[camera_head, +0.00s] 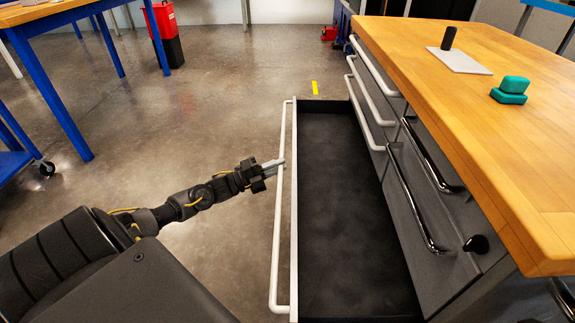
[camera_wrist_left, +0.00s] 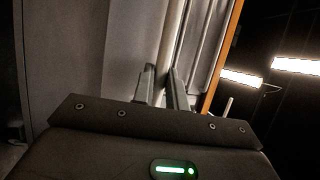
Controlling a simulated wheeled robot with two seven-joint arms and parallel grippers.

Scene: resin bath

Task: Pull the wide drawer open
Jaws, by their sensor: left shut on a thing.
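The wide drawer (camera_head: 350,230) stands pulled well out of the grey cabinet under the wooden worktop. Its dark inside is empty. A long white bar handle (camera_head: 279,235) runs along its front. My left gripper (camera_head: 275,166) is shut on this handle, at about the middle of its length or a little beyond. In the left wrist view, the two fingers (camera_wrist_left: 163,92) reach up to the pale handle bar (camera_wrist_left: 171,45) and lie either side of it. My right gripper is in neither view.
The wooden worktop (camera_head: 470,90) carries a white plate (camera_head: 459,61), a black cylinder (camera_head: 448,38) and teal blocks (camera_head: 511,90). Other closed drawers with white and black handles (camera_head: 418,205) line the cabinet. A blue-legged table (camera_head: 50,95) stands at left. The floor beside the drawer is clear.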

